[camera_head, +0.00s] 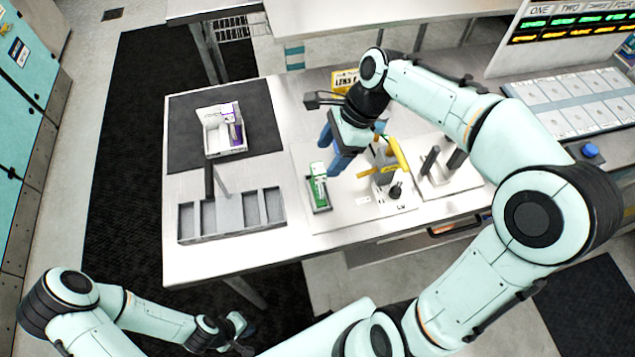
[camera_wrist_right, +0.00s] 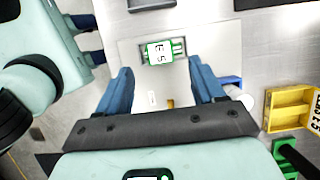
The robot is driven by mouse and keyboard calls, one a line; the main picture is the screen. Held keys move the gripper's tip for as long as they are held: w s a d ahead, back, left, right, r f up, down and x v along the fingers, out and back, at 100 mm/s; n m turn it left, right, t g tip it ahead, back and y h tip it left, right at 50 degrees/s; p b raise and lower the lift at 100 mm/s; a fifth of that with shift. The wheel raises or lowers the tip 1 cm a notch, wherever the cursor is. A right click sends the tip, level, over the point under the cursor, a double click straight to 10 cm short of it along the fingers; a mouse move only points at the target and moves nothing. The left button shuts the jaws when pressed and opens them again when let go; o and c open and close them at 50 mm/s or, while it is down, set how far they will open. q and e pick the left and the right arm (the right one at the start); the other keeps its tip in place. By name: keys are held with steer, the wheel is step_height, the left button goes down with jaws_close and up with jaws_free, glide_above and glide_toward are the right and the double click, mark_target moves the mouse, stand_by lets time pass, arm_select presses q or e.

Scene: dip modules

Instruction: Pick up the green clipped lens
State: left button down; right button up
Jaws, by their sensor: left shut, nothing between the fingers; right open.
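The green clipped lens (camera_head: 319,187) stands in a grey holder on the white board on the table. In the right wrist view, the green clipped lens (camera_wrist_right: 161,52) shows a white label and green clip bars, beyond the fingertips. My right gripper (camera_head: 331,152) is open and empty, its blue fingers above and just beyond the lens in the head view. In the wrist view, the lens lies ahead of and between the right fingers (camera_wrist_right: 161,75), apart from them. My left gripper (camera_head: 243,333) is shut and empty, low at the front, away from the table.
A grey compartment tray (camera_head: 230,212) lies left of the lens. A white box with a purple part (camera_head: 224,130) sits on a dark mat (camera_head: 190,115). A yellow-topped device (camera_head: 396,154) stands close to the right gripper. A yellow box (camera_head: 344,80) is behind.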

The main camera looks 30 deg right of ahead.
mark_target(319, 168)
steer(key=x, duration=0.3)
steer(key=shift+w+r, duration=0.1)
steer(key=shift+w, duration=0.15)
steer(key=x, duration=0.5)
steer(key=shift+s+a, duration=0.2)
jaws_close()
steer(key=shift+r, duration=0.1)
